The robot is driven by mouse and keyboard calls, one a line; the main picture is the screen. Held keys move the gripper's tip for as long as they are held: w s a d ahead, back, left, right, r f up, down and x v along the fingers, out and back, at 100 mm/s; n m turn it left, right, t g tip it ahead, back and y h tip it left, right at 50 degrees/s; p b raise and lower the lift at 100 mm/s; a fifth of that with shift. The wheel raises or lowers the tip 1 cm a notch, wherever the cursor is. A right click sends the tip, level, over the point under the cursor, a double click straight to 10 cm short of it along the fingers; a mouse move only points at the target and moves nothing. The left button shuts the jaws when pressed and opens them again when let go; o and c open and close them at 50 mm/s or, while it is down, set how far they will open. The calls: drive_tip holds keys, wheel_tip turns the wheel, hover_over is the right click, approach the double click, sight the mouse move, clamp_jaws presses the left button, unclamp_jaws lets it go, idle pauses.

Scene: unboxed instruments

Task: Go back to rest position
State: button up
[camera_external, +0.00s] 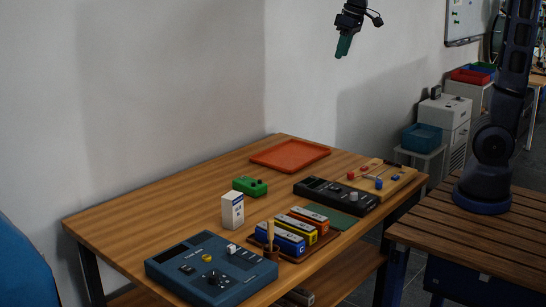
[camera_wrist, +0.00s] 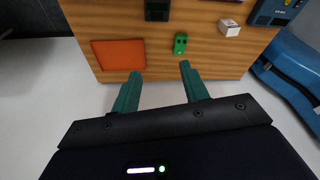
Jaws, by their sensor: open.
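My gripper (camera_external: 343,45) is high above the far end of the wooden table (camera_external: 110,221), apart from everything on it. In the wrist view, the two green fingers of my gripper (camera_wrist: 158,87) stand apart with nothing between them. An orange-red tray (camera_external: 290,154) lies empty at the table's far end; it also shows in the wrist view (camera_wrist: 119,55). A green box (camera_external: 249,186) with a dark knob sits nearer, and it shows beyond the fingertips in the wrist view (camera_wrist: 180,44).
A white carton (camera_external: 232,211), a blue device (camera_external: 211,269), a black device (camera_external: 336,195) and several coloured blocks in a brown tray (camera_external: 328,238) stand on the table. A wooden board (camera_external: 398,181) carries small coloured parts. The air around my gripper is clear; the wall is behind.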

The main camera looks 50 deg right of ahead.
drive_tip(key=s+d+f+m+t, duration=0.1)
drive_tip(key=s+d+f, duration=0.2)
drive_tip(key=s+d, duration=0.6)
drive_tip(key=s+d+f+m+h, duration=0.1)
drive_tip(key=s+d+f+m, duration=0.1)
drive_tip(key=s+d, duration=0.8)
drive_tip(key=shift+s+f+t, duration=0.4)
drive_tip(key=shift+s+f, duration=0.15)
drive_tip(key=shift+w, duration=0.15)
drive_tip(key=shift+c, duration=0.2)
idle(1.3)
